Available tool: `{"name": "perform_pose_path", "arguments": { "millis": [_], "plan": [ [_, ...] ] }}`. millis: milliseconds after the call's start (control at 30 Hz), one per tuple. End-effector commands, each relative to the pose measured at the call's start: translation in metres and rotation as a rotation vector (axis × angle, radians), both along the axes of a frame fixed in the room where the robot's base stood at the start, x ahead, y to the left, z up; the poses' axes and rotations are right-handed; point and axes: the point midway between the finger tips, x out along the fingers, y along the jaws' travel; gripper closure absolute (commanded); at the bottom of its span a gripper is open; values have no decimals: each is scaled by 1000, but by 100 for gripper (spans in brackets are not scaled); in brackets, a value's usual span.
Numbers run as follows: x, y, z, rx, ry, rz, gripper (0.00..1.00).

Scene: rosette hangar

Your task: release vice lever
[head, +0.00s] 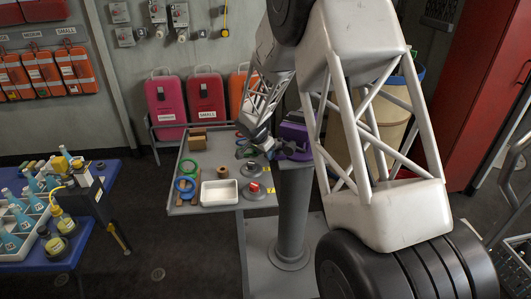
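A purple vice (293,136) stands at the right side of the small grey workbench, partly hidden behind my white truss arm. Its lever cannot be made out clearly at this size. My gripper (252,151) is a dark shape at the end of the arm, just left of the vice and low over the bench. It is close to the vice, but I cannot tell whether it touches it. Its fingers are too small and dark to show whether they are open or shut.
The bench (182,205) carries a white tray (220,192), green and blue rings (186,184), and a red-topped round fixture (254,189). A blue table (62,259) with several bottles stands at left. Pink and red cases (166,104) stand behind. A red cabinet (485,90) is at right.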

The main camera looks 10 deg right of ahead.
Motion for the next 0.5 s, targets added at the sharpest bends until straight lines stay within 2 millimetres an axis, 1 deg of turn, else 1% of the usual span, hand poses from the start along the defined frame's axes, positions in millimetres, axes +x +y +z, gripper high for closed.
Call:
{"name": "perform_pose_path", "arguments": {
  "millis": [267,500],
  "plan": [
    [-2,3,9,0,-1,0,55],
    [-8,10,32,0,-1,0,55]
  ]
}}
